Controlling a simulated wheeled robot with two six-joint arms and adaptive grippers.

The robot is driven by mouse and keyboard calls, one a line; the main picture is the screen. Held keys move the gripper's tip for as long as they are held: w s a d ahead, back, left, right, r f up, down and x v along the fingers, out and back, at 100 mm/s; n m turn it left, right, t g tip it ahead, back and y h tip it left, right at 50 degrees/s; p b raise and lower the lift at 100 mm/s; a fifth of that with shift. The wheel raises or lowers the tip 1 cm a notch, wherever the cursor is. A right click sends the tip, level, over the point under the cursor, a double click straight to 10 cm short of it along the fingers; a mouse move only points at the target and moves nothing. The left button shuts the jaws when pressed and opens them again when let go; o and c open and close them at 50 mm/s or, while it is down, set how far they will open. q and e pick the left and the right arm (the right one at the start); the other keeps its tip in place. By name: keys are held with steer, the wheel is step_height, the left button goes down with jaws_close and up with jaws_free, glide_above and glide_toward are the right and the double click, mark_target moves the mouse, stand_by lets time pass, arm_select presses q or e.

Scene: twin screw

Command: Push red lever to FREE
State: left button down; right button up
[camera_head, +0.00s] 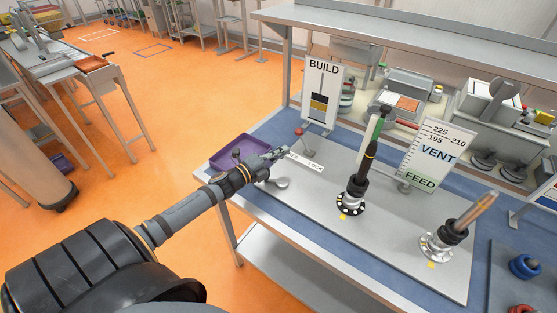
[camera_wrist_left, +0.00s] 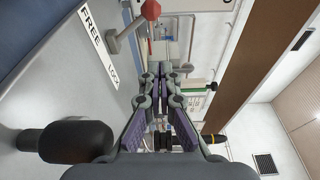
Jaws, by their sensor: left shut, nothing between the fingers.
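The red lever (camera_head: 299,131) stands on the grey panel behind the label plate, with a red ball knob on a short stem. It also shows at the top of the left wrist view (camera_wrist_left: 150,10). The label plate (camera_head: 311,164) reads LOCK at its right end; its left end is partly covered by my gripper. In the left wrist view the plate (camera_wrist_left: 100,48) reads FREE and LOCK. My left gripper (camera_head: 281,153) is shut and empty, to the left of the lever and apart from it. My right gripper is not in view.
The BUILD sign (camera_head: 322,92) stands behind the lever.

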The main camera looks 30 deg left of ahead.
arm_select(q)
steer(key=shift+s+d+r, duration=0.15)
steer(key=shift+s+r, duration=0.1)
steer(key=shift+s, duration=0.6)
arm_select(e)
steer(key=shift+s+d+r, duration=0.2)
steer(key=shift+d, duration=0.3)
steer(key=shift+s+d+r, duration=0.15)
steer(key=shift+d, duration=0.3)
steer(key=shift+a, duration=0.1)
